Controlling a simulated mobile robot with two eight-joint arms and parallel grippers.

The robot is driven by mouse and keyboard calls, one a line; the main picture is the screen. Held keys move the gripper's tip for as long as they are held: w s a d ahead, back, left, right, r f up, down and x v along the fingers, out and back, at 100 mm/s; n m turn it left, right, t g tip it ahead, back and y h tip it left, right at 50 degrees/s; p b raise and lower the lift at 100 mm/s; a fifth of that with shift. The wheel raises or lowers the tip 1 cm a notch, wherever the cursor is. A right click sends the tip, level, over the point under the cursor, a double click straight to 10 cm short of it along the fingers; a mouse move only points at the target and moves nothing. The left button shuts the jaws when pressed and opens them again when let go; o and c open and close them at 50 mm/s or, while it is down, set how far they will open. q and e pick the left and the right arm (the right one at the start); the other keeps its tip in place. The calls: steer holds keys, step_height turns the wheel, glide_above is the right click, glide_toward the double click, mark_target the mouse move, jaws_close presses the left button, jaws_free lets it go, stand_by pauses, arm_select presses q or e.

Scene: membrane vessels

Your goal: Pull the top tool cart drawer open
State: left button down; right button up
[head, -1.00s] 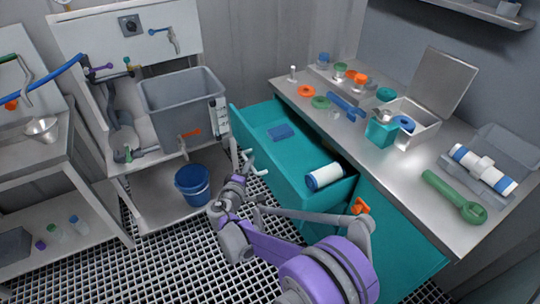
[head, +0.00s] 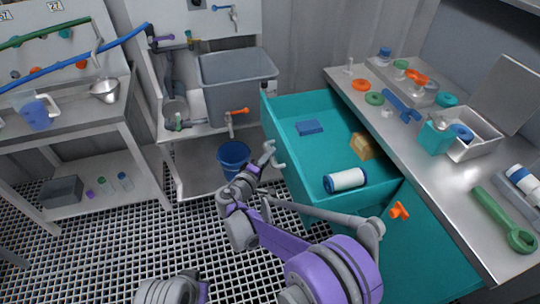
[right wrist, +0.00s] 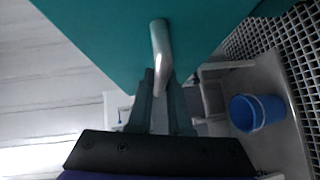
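The top drawer (head: 310,108) of the teal tool cart (head: 430,235) stands pulled well out. A blue block (head: 309,127), a white roll with blue ends (head: 346,180) and a tan block (head: 362,147) lie inside it. My right gripper (head: 274,155) is outside the drawer's front. In the right wrist view, the metal bar handle (right wrist: 160,50) on the teal front reaches down between the fingers (right wrist: 161,105), which look apart around it. Whether they touch it I cannot tell. My left gripper is out of view.
An orange handle (head: 399,211) sits on the cart below the drawer. A blue bucket (head: 233,158) stands under the grey sink tub (head: 238,85), left of the drawer. The steel cart top (head: 450,165) carries several tools. The grid floor (head: 95,250) in front is clear.

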steer(key=o, duration=0.4)
steer(key=p+v, duration=0.1)
steer(key=v, duration=0.9)
steer(key=shift+s+a, duration=0.2)
steer(key=shift+s, duration=0.1)
